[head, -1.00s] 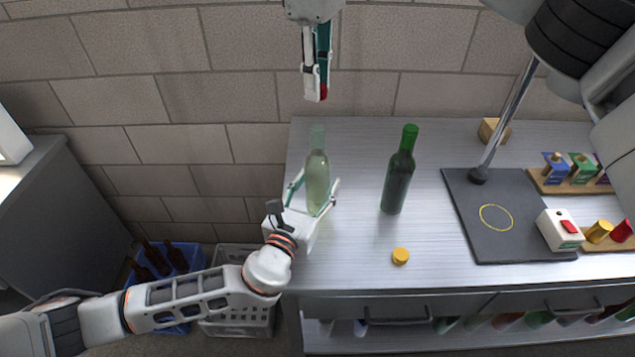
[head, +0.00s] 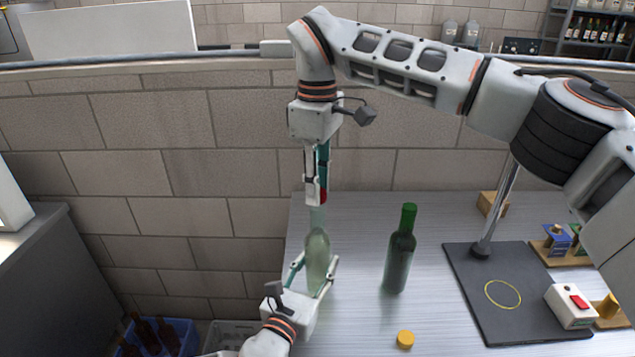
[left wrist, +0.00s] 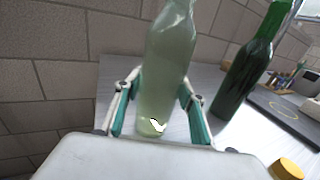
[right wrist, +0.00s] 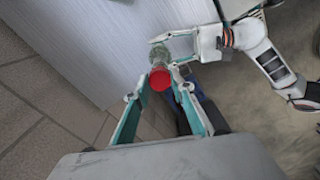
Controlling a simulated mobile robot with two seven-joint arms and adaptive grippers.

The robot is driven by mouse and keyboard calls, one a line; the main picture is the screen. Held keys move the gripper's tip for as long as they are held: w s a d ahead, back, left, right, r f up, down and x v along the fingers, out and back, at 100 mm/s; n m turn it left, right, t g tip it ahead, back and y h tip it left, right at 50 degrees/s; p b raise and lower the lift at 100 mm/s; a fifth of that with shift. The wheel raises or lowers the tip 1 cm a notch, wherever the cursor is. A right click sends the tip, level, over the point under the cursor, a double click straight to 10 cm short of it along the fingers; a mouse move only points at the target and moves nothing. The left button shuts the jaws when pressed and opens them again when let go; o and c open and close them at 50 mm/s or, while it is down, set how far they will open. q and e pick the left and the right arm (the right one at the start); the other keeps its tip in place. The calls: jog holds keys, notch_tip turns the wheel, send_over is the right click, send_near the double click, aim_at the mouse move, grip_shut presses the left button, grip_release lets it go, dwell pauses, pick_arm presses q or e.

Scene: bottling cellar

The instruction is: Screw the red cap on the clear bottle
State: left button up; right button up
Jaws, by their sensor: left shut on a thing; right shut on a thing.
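The clear bottle (head: 317,258), pale green-tinted glass, stands upright near the table's left edge. My left gripper (head: 313,279) is shut around its lower body; the left wrist view shows both fingers beside the bottle (left wrist: 166,75). My right gripper (head: 315,190) points straight down over the bottle and is shut on the red cap (head: 323,196). In the right wrist view the red cap (right wrist: 160,79) sits between the fingertips, with the bottle (right wrist: 159,54) beyond it. The cap is right by the bottle's mouth; I cannot tell whether they touch.
A dark green bottle (head: 400,255) with a green top stands right of the clear one. A yellow cap (head: 405,339) lies in front of it. A dark mat (head: 515,280) with a yellow ring, a pole and a white box with a red button (head: 570,305) are further right.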

jog(key=shift+f, duration=0.85)
jog(key=shift+f, duration=0.6)
dwell(0.4)
jog(key=m, duration=0.5)
jog(key=shift+o, duration=0.2)
jog(key=shift+f+m, duration=0.1)
jog(key=shift+m, duration=0.8)
jog(key=m, duration=0.3)
jog(key=shift+c, duration=0.2)
